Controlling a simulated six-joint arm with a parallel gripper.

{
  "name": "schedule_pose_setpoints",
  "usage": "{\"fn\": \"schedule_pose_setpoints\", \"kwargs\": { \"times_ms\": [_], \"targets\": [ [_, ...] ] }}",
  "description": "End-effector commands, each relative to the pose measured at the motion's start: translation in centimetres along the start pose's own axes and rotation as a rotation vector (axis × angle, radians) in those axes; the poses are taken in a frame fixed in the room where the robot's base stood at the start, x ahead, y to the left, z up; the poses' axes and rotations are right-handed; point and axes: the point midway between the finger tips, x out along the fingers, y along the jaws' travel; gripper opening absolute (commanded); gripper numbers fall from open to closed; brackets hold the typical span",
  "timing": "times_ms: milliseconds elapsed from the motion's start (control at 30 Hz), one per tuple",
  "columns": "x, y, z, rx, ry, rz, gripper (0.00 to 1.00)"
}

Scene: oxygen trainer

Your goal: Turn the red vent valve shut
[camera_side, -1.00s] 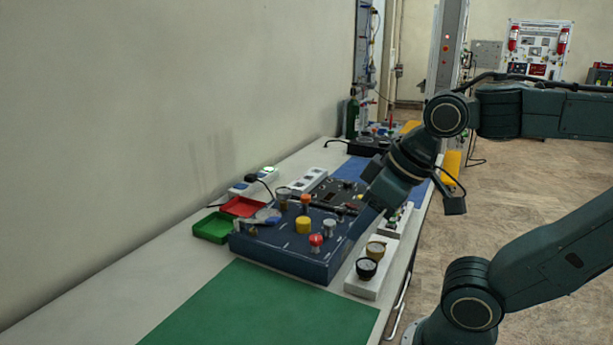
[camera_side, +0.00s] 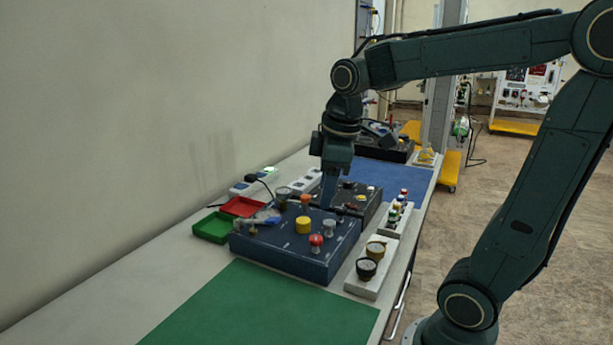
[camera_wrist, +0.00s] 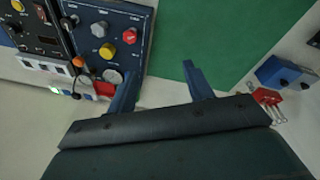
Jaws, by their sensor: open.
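The red valve knob (camera_side: 316,241) stands on the near right part of the blue panel (camera_side: 280,262) in the side view. In the wrist view the red knob (camera_wrist: 129,36) is at the upper left, outside and beyond my left finger. My gripper (camera_side: 328,204) points down over the far part of the panel in the side view; its fingertips are small there and their exact height is unclear. In the wrist view my gripper (camera_wrist: 159,68) has its two fingers spread, with nothing between them. The red knob is apart from both fingers.
On the panel are a yellow knob (camera_side: 303,225) and an orange knob (camera_side: 305,201). Red (camera_side: 243,207) and green (camera_side: 211,228) trays lie to its left. Two gauges (camera_side: 367,268) stand on a white block at right. The green mat (camera_side: 262,310) in front is clear.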

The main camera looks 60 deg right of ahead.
Motion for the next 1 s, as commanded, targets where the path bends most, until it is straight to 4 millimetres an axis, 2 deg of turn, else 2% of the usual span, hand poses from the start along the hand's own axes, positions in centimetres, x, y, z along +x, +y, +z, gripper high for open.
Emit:
{"fn": "schedule_pose_setpoints", "kwargs": {
  "times_ms": [33,300,500,667,1000],
  "targets": [
    [0.5,1.1,-0.3,-0.029,-0.023,-0.014,0.52],
    [3.2,6.2,-1.3,-0.213,-0.107,-0.094,0.52],
    [4.9,8.8,-1.3,-0.310,-0.136,-0.145,0.52],
    [5.5,9.6,-1.2,-0.342,-0.143,-0.162,0.52],
    [5.9,9.6,-1.2,-0.346,-0.144,-0.164,0.52]
  ]
}}
